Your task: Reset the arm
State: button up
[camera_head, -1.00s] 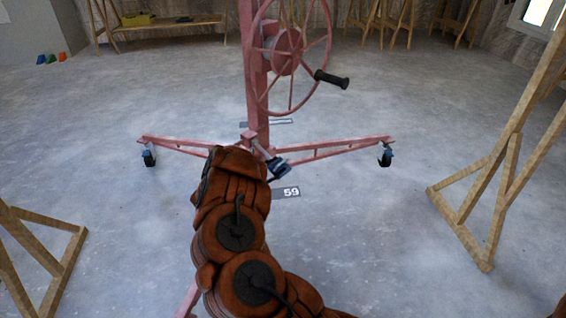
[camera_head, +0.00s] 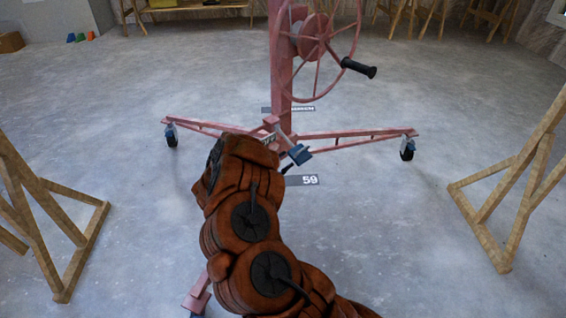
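My arm, in a brown-orange padded cover, rises from the bottom of the head view and bends up to the left of the centre. The lift's spread legs end in casters (camera_head: 171,134) and (camera_head: 407,148). A blue fitting (camera_head: 298,154) shows near the base of the post. My arm overlaps part of the lift's base.
Wooden trestles stand at left (camera_head: 55,240) and right (camera_head: 505,215). Small coloured blocks (camera_head: 80,37) and a cardboard box (camera_head: 10,42) are at the far left. The floor between is open.

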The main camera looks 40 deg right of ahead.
dwell(0.4)
jog(key=w+a+r+n+t+y+p, duration=0.6)
jog(key=w+a+r+t+y+p, duration=0.5)
jog(key=w+a+r, duration=0.8)
jog(key=s+a+r+n+y+p, duration=0.2)
jog(key=a+r+n+y+p, duration=0.25)
jog(key=a+r, duration=0.55)
jog(key=s+a+r+n+y+p, duration=0.2)
jog(key=a+r+n+y+p, duration=0.3)
jog(key=a+r, duration=0.6)
jog(key=s+a+r+n+g+y+p, duration=0.1)
jog(key=s+a+r+n+g+p, duration=0.2)
jog(key=s+r+p, duration=0.5)
jog(key=s+a+r+n+g+y+p, duration=0.1)
jog(key=s+a+r+n+g+p, duration=0.25)
jog(key=s, duration=0.85)
jog(key=s+d+r+n+g+h+p, duration=0.1)
jog(key=s+d+r+g+p, duration=0.1)
jog(key=s, duration=0.8)
jog(key=s+d+r+g+h+p, duration=0.2)
jog(key=s+d+p, duration=0.3)
jog(key=s, duration=0.4)
jog(key=s+d+r+n+g+h+p, duration=0.1)
jog(key=s+d+r+g+p, duration=0.2)
jog(key=s, duration=0.7)
jog(key=d+r, duration=0.1)
jog(key=d, duration=0.1)
jog(key=shift+s+d+r+n+p, duration=0.2)
jog(key=shift+s+d+n+p, duration=0.1)
jog(key=shift+p, duration=0.1)
